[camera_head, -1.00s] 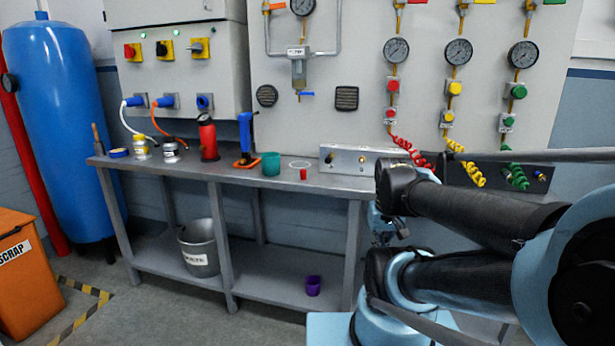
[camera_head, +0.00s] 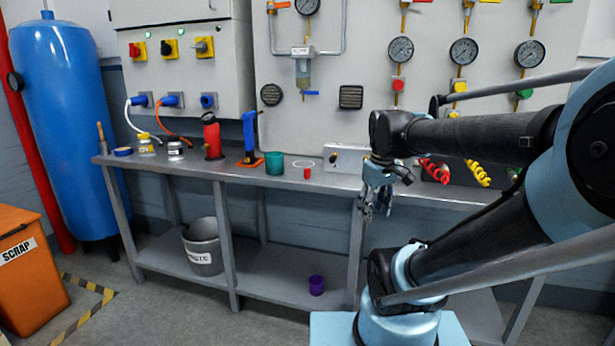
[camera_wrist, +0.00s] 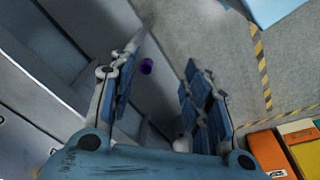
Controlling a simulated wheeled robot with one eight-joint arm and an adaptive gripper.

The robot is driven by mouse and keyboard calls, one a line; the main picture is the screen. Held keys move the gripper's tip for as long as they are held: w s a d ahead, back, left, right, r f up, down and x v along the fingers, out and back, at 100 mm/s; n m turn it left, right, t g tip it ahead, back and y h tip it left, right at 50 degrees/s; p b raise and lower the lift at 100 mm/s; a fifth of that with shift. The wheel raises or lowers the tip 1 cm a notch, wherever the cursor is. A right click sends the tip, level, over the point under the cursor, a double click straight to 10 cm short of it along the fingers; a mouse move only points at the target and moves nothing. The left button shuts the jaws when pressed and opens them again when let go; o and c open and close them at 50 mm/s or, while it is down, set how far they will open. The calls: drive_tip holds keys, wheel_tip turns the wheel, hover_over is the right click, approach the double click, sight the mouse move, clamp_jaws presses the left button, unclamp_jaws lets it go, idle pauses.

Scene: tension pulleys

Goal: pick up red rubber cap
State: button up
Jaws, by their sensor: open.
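The red rubber cap appears to be the small red cylinder (camera_head: 307,173) standing on the bench top, beside a thin pale ring (camera_head: 304,163) and right of a teal cup. I do not make it out in the wrist view. My gripper (camera_head: 376,212) hangs fingers down in front of the bench's front edge, to the right of the cap and apart from it. The wrist view shows my gripper (camera_wrist: 160,75) with its two blue-padded fingers spread and nothing between them, the floor and lower shelf below.
The teal cup (camera_head: 274,163), blue-and-orange tool (camera_head: 249,140) and red bottle (camera_head: 211,138) stand left of the cap. A silver box (camera_head: 343,158) stands behind, right of it. A purple cup (camera_head: 316,285) and waste bucket (camera_head: 203,248) are on the lower shelf.

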drive_tip(key=w+a+r+n+g, duration=0.1)
drive_tip(key=w+a+r+n, duration=0.35)
drive_tip(key=w+r, duration=0.2)
drive_tip(key=w+a+r+n, duration=0.3)
drive_tip(key=w+r+n, duration=0.25)
drive_tip(key=w, duration=0.25)
wheel_tip(320, 180, up, 5)
drive_tip(key=n, duration=1.1)
hover_over(306, 169)
drive_tip(key=shift+g, duration=0.4)
drive_tip(key=f, duration=1.2)
drive_tip(key=shift+s, duration=0.25)
drive_tip(key=shift+w+f, duration=0.2)
drive_tip(key=shift+f, duration=2.4)
drive_tip(key=c, duration=0.8)
